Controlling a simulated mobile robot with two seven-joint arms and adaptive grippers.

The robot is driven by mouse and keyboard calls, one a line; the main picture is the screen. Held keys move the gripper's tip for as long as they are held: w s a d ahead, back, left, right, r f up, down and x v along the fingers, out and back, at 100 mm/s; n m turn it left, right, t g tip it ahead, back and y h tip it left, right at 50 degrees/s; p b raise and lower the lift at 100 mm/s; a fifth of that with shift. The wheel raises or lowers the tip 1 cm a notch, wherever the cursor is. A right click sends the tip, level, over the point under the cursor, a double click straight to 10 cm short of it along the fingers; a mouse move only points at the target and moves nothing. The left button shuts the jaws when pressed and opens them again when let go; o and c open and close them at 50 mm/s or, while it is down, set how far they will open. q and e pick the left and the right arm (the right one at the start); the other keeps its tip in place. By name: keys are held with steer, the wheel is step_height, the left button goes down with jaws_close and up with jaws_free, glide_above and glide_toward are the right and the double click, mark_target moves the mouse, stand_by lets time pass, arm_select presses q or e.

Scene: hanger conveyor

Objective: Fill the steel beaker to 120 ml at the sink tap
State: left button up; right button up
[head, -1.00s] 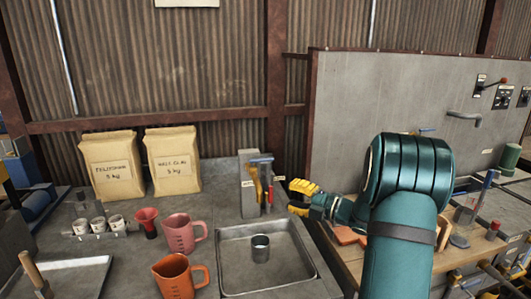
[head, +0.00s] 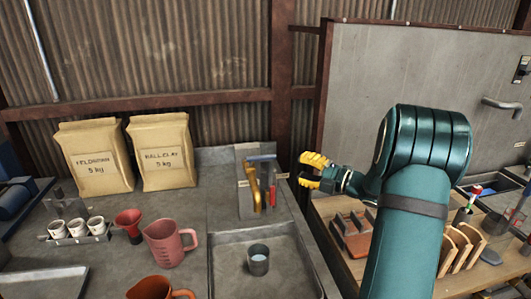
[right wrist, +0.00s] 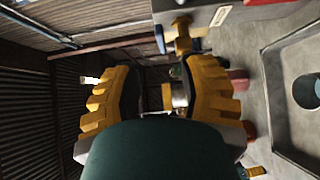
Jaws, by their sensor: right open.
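The steel beaker (head: 258,266) stands upright in the shallow grey sink basin (head: 222,252); its inside looks pale, but I cannot tell a level or read marks. It also shows at the right edge of the right wrist view (right wrist: 309,92). Behind the basin, a grey block carries what looks like a brass tap (head: 254,191) with a blue lever (head: 262,158); this fitting also shows in the right wrist view (right wrist: 182,42). My right gripper (head: 299,170) is open and empty, just right of the fitting. My left gripper is not in view.
Left of the basin stand a pink jug (head: 168,246), an orange jug (head: 150,289), a red funnel (head: 129,221) and several white cups (head: 77,227). Two paper bags (head: 95,158) stand behind. A wooden bench (head: 345,262) with tools lies right. A grey panel (head: 420,65) rises behind it.

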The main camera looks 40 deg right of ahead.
mark_target(266, 156)
steer(key=x, duration=1.3)
steer(key=shift+w+a, duration=0.2)
steer(key=shift+c, duration=0.4)
jaws_close()
